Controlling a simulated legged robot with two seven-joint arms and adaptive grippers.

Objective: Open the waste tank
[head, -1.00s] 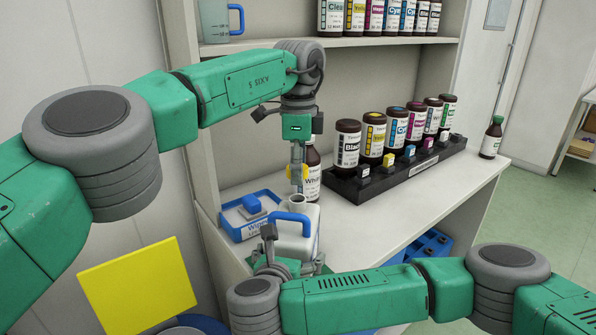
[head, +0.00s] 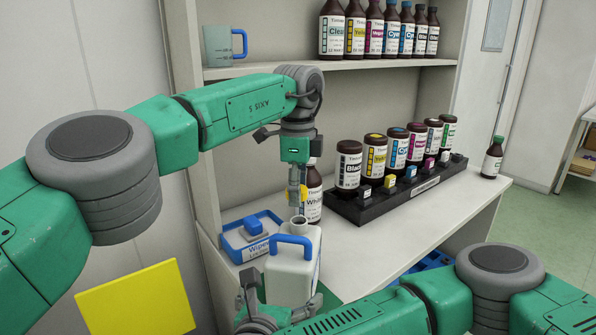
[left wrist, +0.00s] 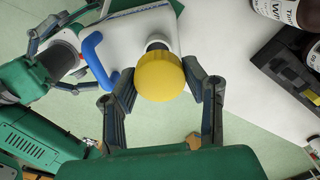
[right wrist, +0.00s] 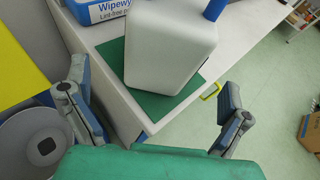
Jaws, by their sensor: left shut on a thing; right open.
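The white waste tank (head: 290,277) with a blue handle stands upright at the bench's front edge, on a green mat (right wrist: 172,105). Its grey neck (head: 299,221) is uncovered at the top. My left gripper (head: 299,192) is shut on the yellow cap (left wrist: 160,77), held just above the neck and apart from it. In the left wrist view the fingers hold the cap from both sides. My right gripper (right wrist: 155,105) is open and empty, in front of the tank. In the right wrist view its fingers are clear of the tank (right wrist: 165,50).
A blue and white wipes box (head: 236,241) sits left of the tank. A white-labelled bottle (head: 313,195) stands close behind the left gripper. A black rack (head: 392,200) with several ink bottles stands to the right. The bench top right of the tank is free.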

